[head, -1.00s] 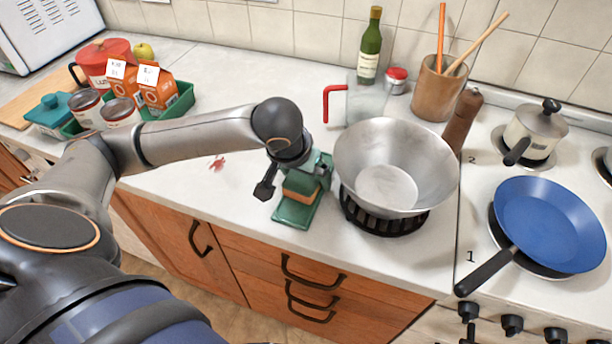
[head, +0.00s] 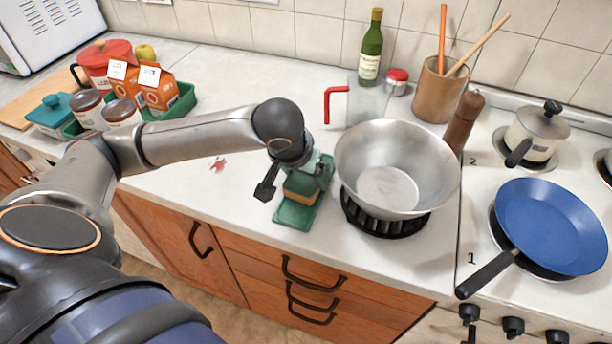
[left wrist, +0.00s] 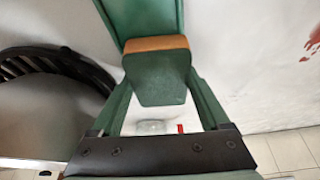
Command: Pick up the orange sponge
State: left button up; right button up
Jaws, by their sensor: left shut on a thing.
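The orange sponge (head: 300,194) has a green upper layer and lies over a flat green tray (head: 296,215) near the counter's front edge. In the left wrist view, the sponge's orange edge (left wrist: 156,43) and green face show between the two fingers. My left gripper (left wrist: 160,90) is shut on the sponge, with a finger at each side of it. In the head view, my left gripper (head: 303,183) reaches down over the tray and partly hides the sponge. I cannot tell whether the sponge still touches the tray. My right gripper is out of view.
A metal wok (head: 397,170) on a black ring stands close to the right of the gripper. A jug with a red handle (head: 362,104) stands behind. Clear counter with a red stain (head: 218,164) lies to the left. A blue pan (head: 550,226) sits on the stove.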

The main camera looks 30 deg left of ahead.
aim_at(305, 177)
pick_arm(q)
jog(key=shift+r+b, duration=0.2)
jog(key=shift+b, duration=0.2)
notch_tip(305, 177, up, 18)
jog(key=p, duration=0.4)
jog(key=o, duration=0.7)
jog(key=c, duration=0.6)
